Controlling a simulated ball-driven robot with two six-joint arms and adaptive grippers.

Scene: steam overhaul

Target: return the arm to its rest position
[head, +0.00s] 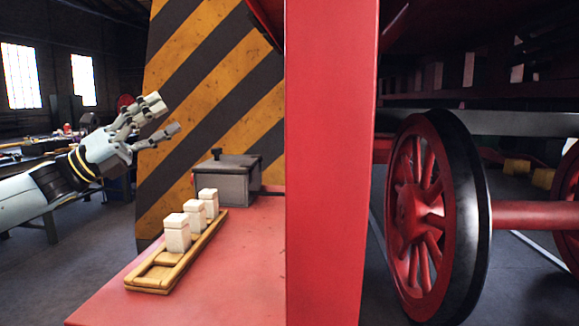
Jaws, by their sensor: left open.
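My left gripper (157,117) is at the left of the head view, with its arm coming in from the left edge. Its fingers are spread apart and nothing is between them. It is raised in front of the striped panel, above and to the left of the red surface, apart from everything on it. My right gripper does not show.
A red surface (240,290) bears a wooden rack (150,284) with three pale blocks (177,236) and a grey lidded box (228,182). A striped panel (190,80) stands behind. A red post (325,160) and wheel (425,210) are right. Left floor is open.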

